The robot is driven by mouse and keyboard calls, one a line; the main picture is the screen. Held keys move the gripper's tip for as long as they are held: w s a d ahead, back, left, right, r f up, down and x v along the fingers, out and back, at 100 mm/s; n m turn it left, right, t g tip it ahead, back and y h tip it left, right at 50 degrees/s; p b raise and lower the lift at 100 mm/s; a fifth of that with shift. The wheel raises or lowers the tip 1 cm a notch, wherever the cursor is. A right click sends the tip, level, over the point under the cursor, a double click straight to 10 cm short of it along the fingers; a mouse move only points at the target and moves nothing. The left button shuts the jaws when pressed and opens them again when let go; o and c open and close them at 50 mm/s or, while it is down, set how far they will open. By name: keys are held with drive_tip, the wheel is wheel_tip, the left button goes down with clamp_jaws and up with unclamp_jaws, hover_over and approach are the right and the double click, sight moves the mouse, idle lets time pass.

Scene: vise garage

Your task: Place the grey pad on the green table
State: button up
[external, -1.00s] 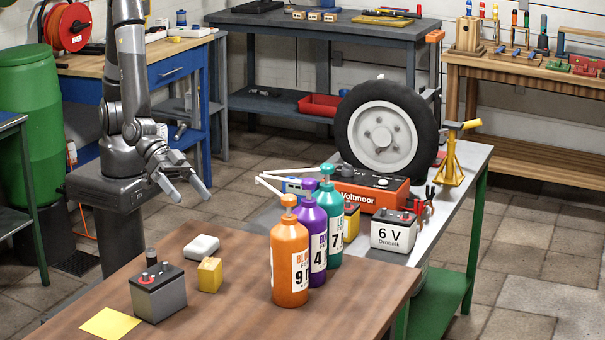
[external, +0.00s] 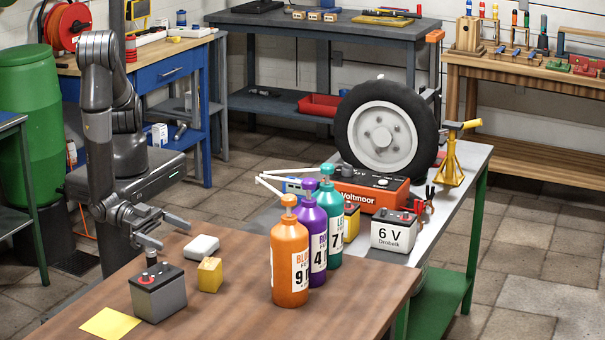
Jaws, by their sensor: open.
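A pale, rounded, pad-like block (external: 202,247) lies on the brown table near its far edge. It looks off-white, and I cannot tell for sure that it is the grey pad. My gripper (external: 174,233) is open and empty, low over the far left part of the brown table. Its fingers are left of the pale block and apart from it, near the top of a grey battery (external: 159,293). The table with green legs and a grey top (external: 465,161) stands at the right, behind the brown table.
The brown table (external: 235,318) also carries a yellow block (external: 210,275), a yellow sheet (external: 110,323) and orange (external: 289,265), purple (external: 313,240) and teal (external: 331,225) bottles. The green-legged table holds a wheel (external: 382,135), a Voltmoor charger (external: 372,188), a 6 V battery (external: 394,232) and a yellow stand (external: 451,160).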

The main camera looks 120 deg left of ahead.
sight(193, 242)
drive_tip(key=w, duration=0.7)
drive_tip(key=shift+w+d+f, duration=0.15)
drive_tip(key=shift+w+f, duration=0.25)
drive_tip(key=c, duration=1.1)
drive_tip(key=shift+o, duration=0.2)
drive_tip(key=shift+r, duration=0.1)
drive_tip(key=shift+r, duration=0.15)
drive_tip(key=shift+s, duration=0.25)
drive_tip(key=s, duration=1.7)
drive_tip(key=shift+s, duration=0.3)
